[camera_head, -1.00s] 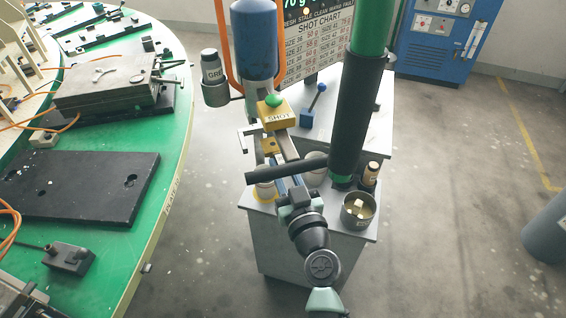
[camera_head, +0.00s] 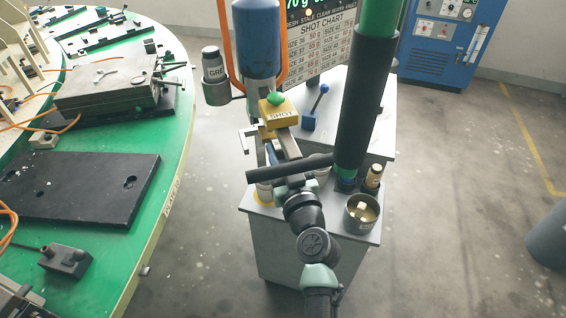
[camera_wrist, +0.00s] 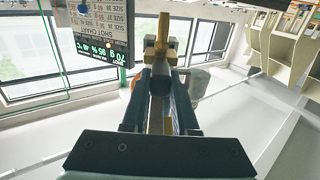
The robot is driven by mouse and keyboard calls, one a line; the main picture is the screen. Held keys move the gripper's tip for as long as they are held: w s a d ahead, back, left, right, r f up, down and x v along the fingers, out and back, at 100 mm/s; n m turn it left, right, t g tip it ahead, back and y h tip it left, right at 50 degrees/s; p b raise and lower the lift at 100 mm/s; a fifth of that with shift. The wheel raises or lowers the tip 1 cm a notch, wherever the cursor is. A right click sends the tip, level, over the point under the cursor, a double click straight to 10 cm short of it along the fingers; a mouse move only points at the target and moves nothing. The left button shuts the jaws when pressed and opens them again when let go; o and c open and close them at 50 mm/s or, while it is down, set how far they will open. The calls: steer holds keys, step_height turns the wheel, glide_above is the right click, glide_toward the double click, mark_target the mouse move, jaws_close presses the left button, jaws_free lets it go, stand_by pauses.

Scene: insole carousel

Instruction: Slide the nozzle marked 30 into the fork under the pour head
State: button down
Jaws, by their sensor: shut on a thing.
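The pour head (camera_head: 277,117), a yellow block marked SHOT with a green knob, sits below the blue cylinder. In the wrist view, yellow-brass parts (camera_wrist: 163,42) lie just beyond my fingertips; I cannot tell the fork from other parts there. My gripper (camera_wrist: 161,85) has its two blue fingers close together around a dark piece, which I take for the nozzle (camera_wrist: 160,88). Its 30 mark is not readable. In the head view, my gripper (camera_head: 272,158) is low in front of the pour head, and my arm hides most of the held piece. Whether nozzle and fork touch is unclear.
A grey stand (camera_head: 300,235) carries a metal cup of pale blocks (camera_head: 361,213) and a small brown bottle (camera_head: 373,178). A blue-knobbed lever (camera_head: 315,108) stands behind. The green round table (camera_head: 160,195) is at left.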

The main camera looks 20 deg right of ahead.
steer(key=shift+w+r, duration=0.1)
steer(key=shift+w, duration=0.9)
steer(key=shift+b, duration=1.05)
stand_by(0.7)
steer(key=shift+w+b, duration=1.95)
steer(key=shift+w, duration=1.1)
steer(key=c, duration=0.6)
jaws_free()
steer(key=s, duration=1.1)
steer(key=shift+s+f+b, duration=0.2)
steer(key=shift+s+b, duration=0.1)
steer(key=shift+b, duration=0.1)
steer(key=shift+s+r, duration=0.15)
steer(key=shift+s, duration=0.6)
